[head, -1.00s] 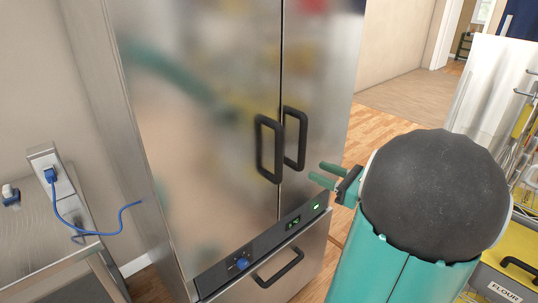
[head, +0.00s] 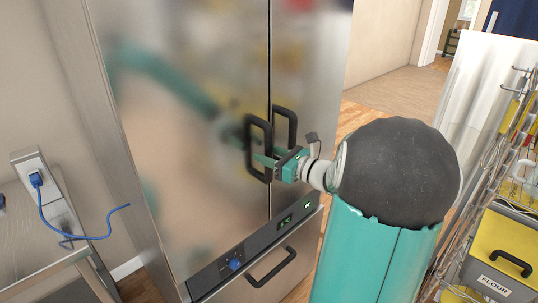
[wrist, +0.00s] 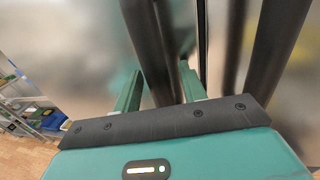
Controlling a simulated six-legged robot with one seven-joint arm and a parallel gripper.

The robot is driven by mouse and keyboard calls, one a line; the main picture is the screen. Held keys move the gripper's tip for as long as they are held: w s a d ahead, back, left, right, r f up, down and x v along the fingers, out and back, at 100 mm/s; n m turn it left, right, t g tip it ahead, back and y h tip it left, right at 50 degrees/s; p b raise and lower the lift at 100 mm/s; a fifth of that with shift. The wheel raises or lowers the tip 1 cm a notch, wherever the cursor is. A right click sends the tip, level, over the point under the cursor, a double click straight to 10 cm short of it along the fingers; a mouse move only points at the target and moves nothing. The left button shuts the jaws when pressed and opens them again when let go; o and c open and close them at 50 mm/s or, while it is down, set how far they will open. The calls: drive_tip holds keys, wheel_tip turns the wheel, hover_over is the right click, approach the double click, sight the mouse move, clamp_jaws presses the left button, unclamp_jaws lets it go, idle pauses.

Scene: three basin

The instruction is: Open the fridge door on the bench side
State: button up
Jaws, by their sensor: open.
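The steel fridge has two tall doors; the left door (head: 190,120), on the bench side, is flush with the right door (head: 310,90), both shut. The left door's black handle (head: 249,140) stands beside the right door's handle (head: 291,113). My gripper (head: 268,160) is at the lower part of the left handle. In the wrist view the open fingers (wrist: 158,88) stand on either side of a dark upright bar (wrist: 147,45), which looks like the left handle. The right handle (wrist: 275,45) is outside the right finger. Contact with the bar cannot be told.
A metal bench (head: 40,240) with a socket box and blue cable (head: 85,236) stands at the left. Below the doors are a control panel (head: 260,243) and a drawer handle (head: 271,267). A wire rack with a flour bin (head: 500,255) is at the right.

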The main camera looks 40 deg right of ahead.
drive_tip(key=shift+w, duration=0.15)
drive_tip(key=shift+s, duration=0.2)
drive_tip(key=shift+c, duration=0.2)
clamp_jaws()
